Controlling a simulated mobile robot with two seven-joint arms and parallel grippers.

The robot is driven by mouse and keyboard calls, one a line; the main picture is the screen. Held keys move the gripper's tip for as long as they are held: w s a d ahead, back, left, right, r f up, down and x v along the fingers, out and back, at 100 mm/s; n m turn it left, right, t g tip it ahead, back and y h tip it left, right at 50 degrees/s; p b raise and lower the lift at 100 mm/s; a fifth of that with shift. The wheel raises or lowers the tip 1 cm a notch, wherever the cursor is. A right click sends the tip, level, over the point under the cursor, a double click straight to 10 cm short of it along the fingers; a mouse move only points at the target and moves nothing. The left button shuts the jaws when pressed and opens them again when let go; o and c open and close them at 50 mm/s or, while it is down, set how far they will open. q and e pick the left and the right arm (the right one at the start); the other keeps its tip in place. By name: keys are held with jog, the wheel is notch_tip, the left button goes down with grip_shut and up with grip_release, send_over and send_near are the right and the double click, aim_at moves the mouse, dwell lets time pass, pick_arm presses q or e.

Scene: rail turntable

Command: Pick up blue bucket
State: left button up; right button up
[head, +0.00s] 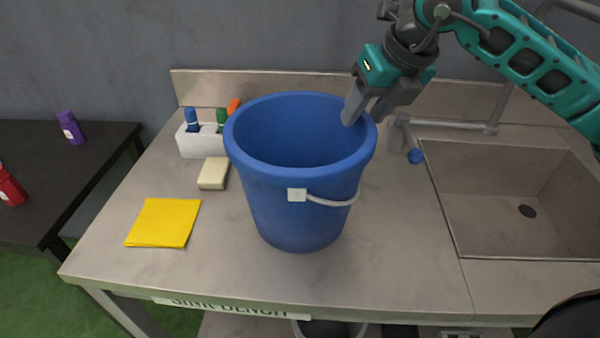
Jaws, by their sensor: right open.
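The blue bucket (300,200) stands upright on the metal sink bench, left of the sink. Its inside looks empty where I can see it. Its pale handle (335,201) hangs down against the front of the bucket. My right gripper (360,115) is open at the bucket's right rear rim, with one finger over or inside the opening and the other just outside the rim. I cannot tell whether either finger touches the rim. My left gripper is not in view.
The sink basin (520,200) and its tap (415,155) are to the right. A white caddy (197,143) with bottles, a pale sponge (213,173) and a yellow cloth (164,222) lie to the left. A dark table (40,180) stands farther left. The bench front is clear.

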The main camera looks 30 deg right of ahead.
jog(key=x, duration=0.3)
jog(key=shift+w+f, duration=0.1)
jog(key=shift+f, duration=0.2)
grip_shut()
jog(key=shift+r, duration=0.1)
dwell(1.1)
